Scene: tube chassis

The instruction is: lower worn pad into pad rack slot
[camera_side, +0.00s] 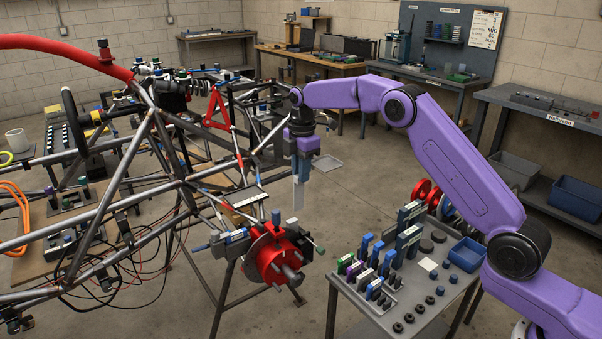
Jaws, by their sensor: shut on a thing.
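My gripper (298,180) points straight down in mid-air, above and a little right of the red brake hub (277,258) on the chassis corner. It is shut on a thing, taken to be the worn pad. The pad is too small to tell apart from the pale grey fingers. The pad rack seems to be the tray with upright green, purple and blue blocks (365,275) on the grey cart, to the right of and below my gripper. Its single slots cannot be made out, and my gripper is well apart from it.
The tube chassis (125,160) fills the left side. The cart (418,316) also carries round black parts, a blue bin (467,254) and taller blue-grey blocks (408,232). Red discs (425,192) stand behind it. Open floor lies between chassis and cart.

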